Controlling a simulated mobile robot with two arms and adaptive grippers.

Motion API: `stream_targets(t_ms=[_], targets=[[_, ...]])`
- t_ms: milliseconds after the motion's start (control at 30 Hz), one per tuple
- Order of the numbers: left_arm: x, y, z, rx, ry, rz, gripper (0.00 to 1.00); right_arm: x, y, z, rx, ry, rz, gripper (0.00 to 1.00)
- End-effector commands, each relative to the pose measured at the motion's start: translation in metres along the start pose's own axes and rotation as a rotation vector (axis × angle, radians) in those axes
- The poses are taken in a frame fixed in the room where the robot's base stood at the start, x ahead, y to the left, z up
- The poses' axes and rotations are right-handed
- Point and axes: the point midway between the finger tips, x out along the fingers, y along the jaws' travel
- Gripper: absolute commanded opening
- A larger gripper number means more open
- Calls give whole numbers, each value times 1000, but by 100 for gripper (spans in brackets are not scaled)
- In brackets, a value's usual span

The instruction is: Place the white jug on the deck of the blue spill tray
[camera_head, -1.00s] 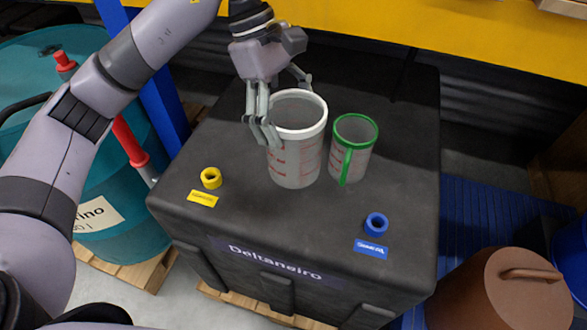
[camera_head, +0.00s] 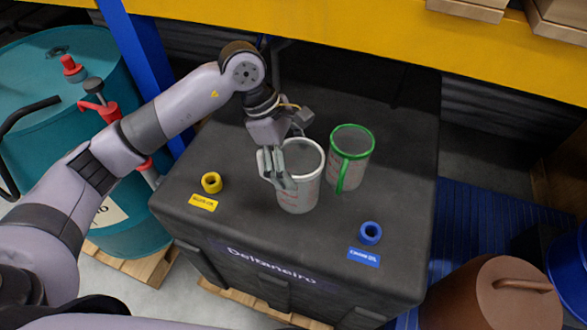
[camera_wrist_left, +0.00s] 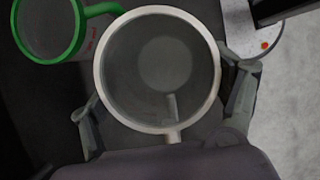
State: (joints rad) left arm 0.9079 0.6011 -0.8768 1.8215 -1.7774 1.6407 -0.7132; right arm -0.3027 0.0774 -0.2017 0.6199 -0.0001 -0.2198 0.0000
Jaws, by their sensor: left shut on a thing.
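The white jug (camera_head: 309,191), a grey see-through cup with a white rim and red marks, is upright over the black box lid. My left gripper (camera_head: 277,166) is shut on it at its left side. I cannot tell if its base touches the lid. In the left wrist view the jug's round rim (camera_wrist_left: 157,128) is seen from above, between the fingers of my left gripper (camera_wrist_left: 165,108); the jug looks empty. A blue slatted surface (camera_head: 480,215), seemingly the spill tray deck, lies low at the right, partly hidden. My right gripper is not in view.
A green-rimmed jug (camera_head: 349,160) stands close on the right; it also shows in the wrist view (camera_wrist_left: 50,30). A yellow ring (camera_head: 211,182) and a blue ring (camera_head: 370,233) are on the black box (camera_head: 260,225). A brown drum (camera_head: 490,295) stands by the blue slats. A teal drum (camera_head: 70,80) is left.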

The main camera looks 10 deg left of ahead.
Motion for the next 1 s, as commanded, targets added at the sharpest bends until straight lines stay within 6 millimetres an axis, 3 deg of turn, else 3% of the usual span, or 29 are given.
stream_targets(t_ms=[167,433,833,867,1000], targets=[[10,0,-4,1,-1,0,36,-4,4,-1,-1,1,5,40],[44,0,-18,0,-1,-2,36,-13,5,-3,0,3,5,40],[50,0,-21,2,0,1,36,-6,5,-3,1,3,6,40],[48,0,-20,2,0,1,85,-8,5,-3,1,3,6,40],[48,0,-20,1,0,0,94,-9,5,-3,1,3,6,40]])
